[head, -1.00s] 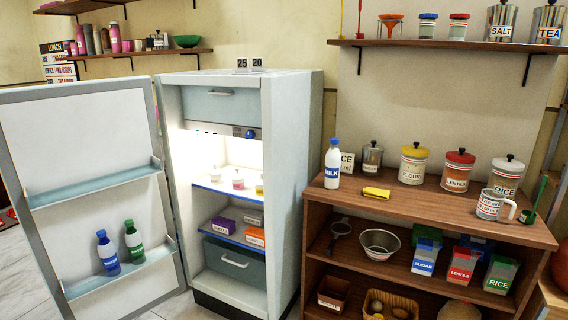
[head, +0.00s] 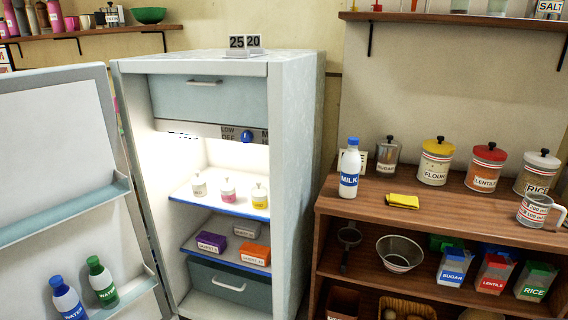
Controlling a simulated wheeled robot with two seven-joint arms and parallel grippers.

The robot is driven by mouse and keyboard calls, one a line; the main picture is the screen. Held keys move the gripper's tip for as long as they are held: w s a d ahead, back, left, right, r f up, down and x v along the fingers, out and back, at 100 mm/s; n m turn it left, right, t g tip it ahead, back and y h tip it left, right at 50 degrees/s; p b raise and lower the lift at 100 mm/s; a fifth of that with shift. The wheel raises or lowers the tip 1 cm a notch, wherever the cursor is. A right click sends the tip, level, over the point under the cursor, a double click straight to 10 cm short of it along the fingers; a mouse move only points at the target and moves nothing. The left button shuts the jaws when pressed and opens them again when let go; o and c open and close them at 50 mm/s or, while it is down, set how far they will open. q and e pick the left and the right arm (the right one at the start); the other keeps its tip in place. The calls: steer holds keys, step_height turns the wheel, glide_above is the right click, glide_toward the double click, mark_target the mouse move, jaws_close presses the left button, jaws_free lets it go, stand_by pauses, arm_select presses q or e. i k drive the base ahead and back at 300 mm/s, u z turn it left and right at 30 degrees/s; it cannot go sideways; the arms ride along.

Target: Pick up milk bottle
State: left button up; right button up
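The milk bottle (head: 349,170) is white with a blue cap and a blue MILK label. It stands upright on the left end of the wooden counter top (head: 440,212), to the right of the open fridge. Nothing is touching it from my side. Neither of my grippers shows in the head view.
The fridge (head: 300,130) stands open, its door (head: 55,150) swung to the left with two water bottles on its shelf. Behind the milk are a card and a sugar jar (head: 388,155). A yellow cloth (head: 403,201) lies to its right. Labelled canisters and a measuring cup (head: 535,210) stand farther right.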

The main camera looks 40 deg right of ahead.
mark_target(350, 159)
steer(key=z, duration=0.15)
steer(key=i, duration=1.2)
steer(key=z, duration=0.6)
